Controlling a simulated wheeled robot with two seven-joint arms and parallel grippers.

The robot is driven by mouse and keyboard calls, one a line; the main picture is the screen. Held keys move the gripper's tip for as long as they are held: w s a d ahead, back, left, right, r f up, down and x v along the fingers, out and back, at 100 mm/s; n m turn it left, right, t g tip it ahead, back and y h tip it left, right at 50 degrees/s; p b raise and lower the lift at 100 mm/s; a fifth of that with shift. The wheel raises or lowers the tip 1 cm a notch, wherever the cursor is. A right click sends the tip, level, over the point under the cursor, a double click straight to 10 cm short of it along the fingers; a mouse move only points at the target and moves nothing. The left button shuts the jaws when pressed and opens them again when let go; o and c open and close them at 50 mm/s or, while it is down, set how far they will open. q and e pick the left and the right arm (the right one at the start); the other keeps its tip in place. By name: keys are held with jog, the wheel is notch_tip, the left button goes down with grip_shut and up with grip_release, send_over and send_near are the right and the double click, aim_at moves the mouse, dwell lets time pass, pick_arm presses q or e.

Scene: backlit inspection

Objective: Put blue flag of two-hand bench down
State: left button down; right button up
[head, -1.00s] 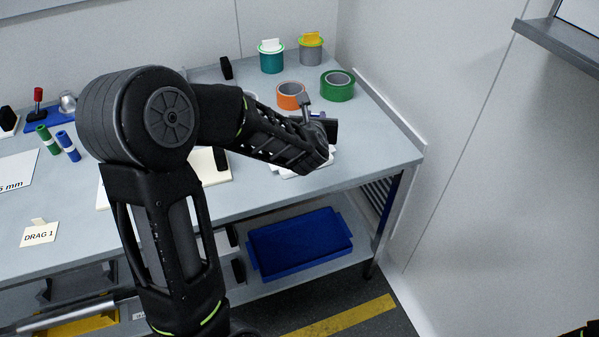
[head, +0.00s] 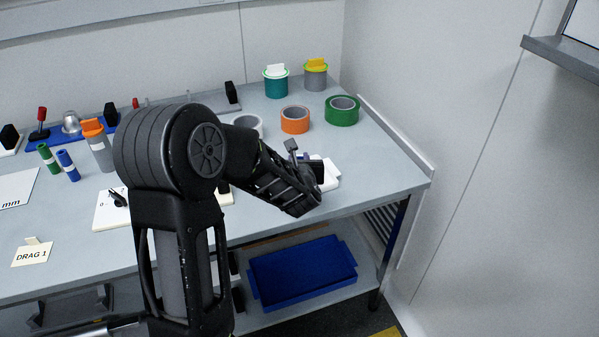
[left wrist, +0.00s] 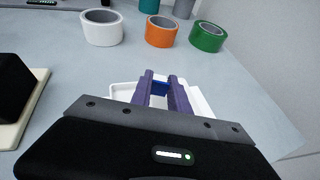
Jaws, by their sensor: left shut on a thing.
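My left gripper (head: 316,168) is over the right part of the bench, beside a white tray-like piece (head: 331,177). In the left wrist view its two purple-grey fingers (left wrist: 160,92) are shut on a small blue piece (left wrist: 160,88), which looks like the blue flag. Only a little of the blue shows between the fingers. The white piece (left wrist: 122,91) lies beneath and around the fingers in that view. I cannot tell whether the blue piece touches it. My right gripper is out of view.
Orange (head: 295,120), green (head: 342,111) and white (head: 248,126) tape rolls stand behind the gripper. Teal (head: 276,84) and grey (head: 316,78) tubs stand farther back. The bench's raised right edge (head: 400,137) is near. A blue bin (head: 302,272) sits on the lower shelf.

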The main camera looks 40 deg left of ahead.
pick_arm(q)
jog(key=shift+f, duration=1.9)
jog(key=shift+f+b, duration=0.25)
jog(key=shift+b, duration=0.15)
jog(key=c, duration=1.5)
grip_release()
jog(key=shift+r, duration=0.1)
jog(key=shift+c, duration=0.2)
jog(key=shift+r+p, duration=0.2)
jog(key=shift+p, duration=0.15)
jog(key=v, duration=1.2)
jog(key=shift+f, duration=0.15)
